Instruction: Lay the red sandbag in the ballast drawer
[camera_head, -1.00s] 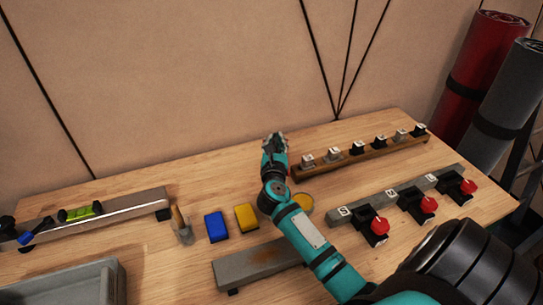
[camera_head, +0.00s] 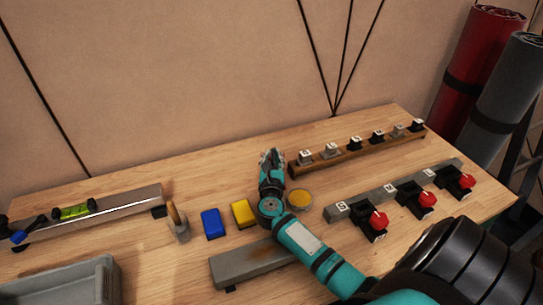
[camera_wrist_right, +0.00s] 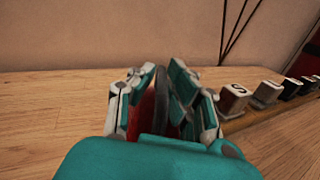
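My right gripper (camera_head: 270,160) is over the back middle of the wooden table. In the right wrist view its fingers (camera_wrist_right: 163,100) are closed around a thin red and dark grey piece, which looks like the red sandbag (camera_wrist_right: 147,112); the fingers and palm hide most of it. A blue block-shaped bag (camera_head: 212,224) and a yellow one (camera_head: 244,213) lie on the table left of my right arm. A grey open tray (camera_head: 112,280) at the lower left may be the ballast drawer; its front is cut off. My left gripper is not in view.
A rail with several labelled blocks (camera_head: 360,155) stands right of the gripper. A grey bar with red knobs (camera_head: 428,198) is nearer. A round yellow-topped tin (camera_head: 299,199), a grey bar (camera_head: 235,265), a brush-like tool (camera_head: 177,222) and a green level (camera_head: 75,212) surround the bags.

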